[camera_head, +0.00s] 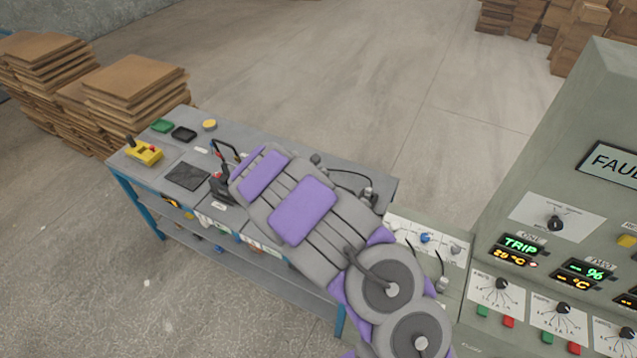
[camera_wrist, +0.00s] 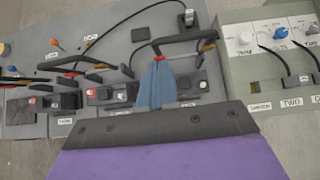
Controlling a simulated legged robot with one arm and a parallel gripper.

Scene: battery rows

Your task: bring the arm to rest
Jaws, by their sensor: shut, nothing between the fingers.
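My arm, grey and purple, reaches in the head view from the lower right across the grey bench (camera_head: 262,136). My gripper (camera_wrist: 158,68) shows in the wrist view as two blue-grey fingers pressed together, with nothing between them. The fingers point over a row of dark devices with black lever handles. One lever handle (camera_wrist: 185,39) passes close to the fingertips; I cannot tell whether they touch. In the head view the fingers are not clearly visible, and the arm hides part of the bench top.
A grey control cabinet (camera_head: 577,122) with dials and displays, one reading TRIP, stands at the right. A yellow control box (camera_head: 145,153) sits on the bench's left end. Wooden board stacks (camera_head: 134,84) stand behind the bench on the left. The floor beyond is open.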

